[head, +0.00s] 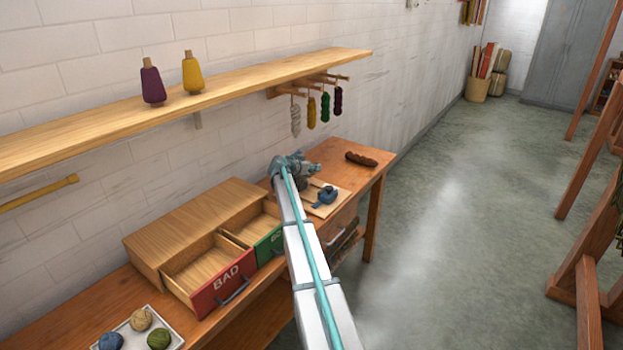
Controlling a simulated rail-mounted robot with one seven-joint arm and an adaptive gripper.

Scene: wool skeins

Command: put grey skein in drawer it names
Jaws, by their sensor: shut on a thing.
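My gripper (305,176) is over the back part of the workbench, beside a pale board. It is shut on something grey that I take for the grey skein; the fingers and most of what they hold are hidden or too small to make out. A red-fronted drawer marked BAD (224,289) stands pulled open in the wooden cabinet (190,222). A green-fronted drawer (268,246) to its right is also open; its lettering is mostly hidden by my arm. Both drawers look empty where I can see inside.
A dark blue object (324,196) sits on the pale board (326,210). A brown skein (369,159) lies on the workbench (345,150). Several skeins hang from pegs, a pale grey one (295,120) among them. A tray (170,338) of yarn balls is at front left.

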